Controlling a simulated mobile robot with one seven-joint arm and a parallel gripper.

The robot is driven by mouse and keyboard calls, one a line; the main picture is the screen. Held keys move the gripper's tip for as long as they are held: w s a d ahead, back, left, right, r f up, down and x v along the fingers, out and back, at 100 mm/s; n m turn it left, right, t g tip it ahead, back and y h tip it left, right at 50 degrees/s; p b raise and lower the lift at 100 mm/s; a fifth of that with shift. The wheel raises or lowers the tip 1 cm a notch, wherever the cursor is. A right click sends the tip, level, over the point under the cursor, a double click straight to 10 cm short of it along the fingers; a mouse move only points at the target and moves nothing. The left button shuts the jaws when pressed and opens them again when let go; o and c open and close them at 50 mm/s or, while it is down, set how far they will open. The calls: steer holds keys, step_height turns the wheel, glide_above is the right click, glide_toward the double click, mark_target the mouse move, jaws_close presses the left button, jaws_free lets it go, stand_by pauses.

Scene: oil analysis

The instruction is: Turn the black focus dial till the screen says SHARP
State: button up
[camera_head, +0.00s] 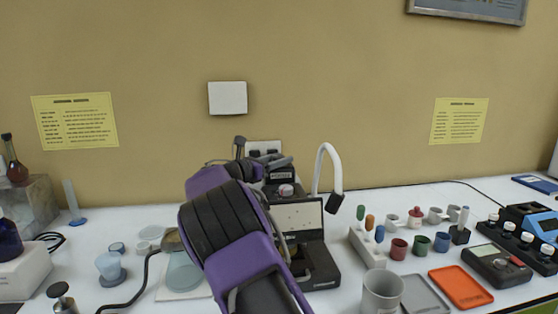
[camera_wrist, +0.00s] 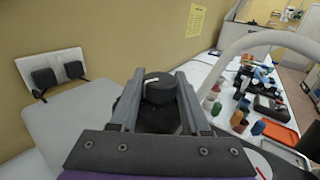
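The black focus dial (camera_wrist: 159,90) is a short round knob with a pale mark on its top, seen in the wrist view. My gripper (camera_wrist: 160,80) has its two grey fingers apart, one on each side of the dial. I cannot tell whether they touch its rim. A black device with a pale panel (camera_head: 297,215) stands just right of my arm. No screen wording is legible in either view.
A white curved lamp (camera_head: 324,160) rises close to the right of my arm. A grey mug (camera_head: 382,291), a grey tray (camera_head: 424,297), an orange tray (camera_head: 460,287) and several small pots stand at right. A cable and glassware lie at left.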

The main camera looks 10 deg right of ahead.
jaws_close()
steer(key=shift+r+p, duration=0.3)
steer(key=shift+p, duration=0.35)
steer(key=m+g+p, duration=0.1)
steer(key=p, duration=0.1)
steer(key=shift+r+h+p, duration=0.15)
steer(key=shift+h+p, duration=0.25)
steer(key=shift+g+p, duration=0.5)
steer(key=shift+p, duration=0.1)
steer(key=shift+f+m+g+h+p, duration=0.3)
steer(key=shift+m+g+h+p, duration=0.35)
steer(key=shift+m+g, duration=0.3)
steer(key=shift+f, duration=0.1)
steer(key=o, duration=0.8)
jaws_free()
